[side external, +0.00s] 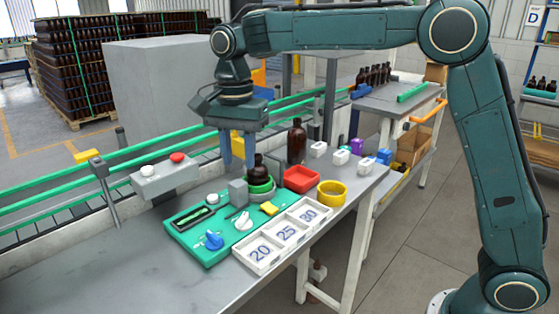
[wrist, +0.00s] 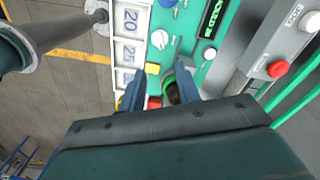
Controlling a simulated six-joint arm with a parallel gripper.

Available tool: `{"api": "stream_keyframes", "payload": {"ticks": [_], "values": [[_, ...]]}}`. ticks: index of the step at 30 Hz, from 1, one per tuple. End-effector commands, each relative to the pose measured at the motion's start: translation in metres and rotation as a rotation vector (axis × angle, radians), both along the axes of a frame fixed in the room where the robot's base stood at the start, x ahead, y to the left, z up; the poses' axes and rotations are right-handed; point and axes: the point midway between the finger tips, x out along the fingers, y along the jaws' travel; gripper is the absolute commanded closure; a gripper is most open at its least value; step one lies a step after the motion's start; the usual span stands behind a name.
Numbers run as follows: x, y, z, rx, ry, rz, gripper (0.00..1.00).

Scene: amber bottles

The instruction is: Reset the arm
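My gripper (side external: 238,168) hangs pointing down over the bench, its two blue fingers apart. In the side view it is just left of a small amber bottle (side external: 259,172), which stands upright in a green round holder (side external: 262,187) on the green panel (side external: 190,239). In the wrist view my gripper (wrist: 166,68) is spread with a clear gap. A dark bottle (wrist: 172,94) shows between the fingers, nearer the right one, partly hidden by the gripper body. I see nothing gripped. A larger amber bottle (side external: 297,141) stands behind to the right.
A white tray marked 20, 25, 30 (side external: 262,268) lies in front. A red tray (side external: 301,179) and a yellow ring (side external: 332,193) are to the right. A grey button box (side external: 165,178) and green rails (side external: 60,213) are behind. The bench's left front is clear.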

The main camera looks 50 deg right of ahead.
Motion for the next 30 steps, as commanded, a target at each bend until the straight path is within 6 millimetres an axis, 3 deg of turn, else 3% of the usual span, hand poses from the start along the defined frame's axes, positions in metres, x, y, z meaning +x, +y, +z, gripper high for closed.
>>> {"api": "stream_keyframes", "payload": {"ticks": [14, 20, 30], "values": [[-0.008, -0.006, 0.006, 0.003, -0.015, 0.032, 0.67], [-0.031, -0.023, 0.022, 0.009, -0.057, 0.128, 0.67], [-0.093, -0.060, 0.045, -0.003, -0.166, 0.377, 0.67]]}}
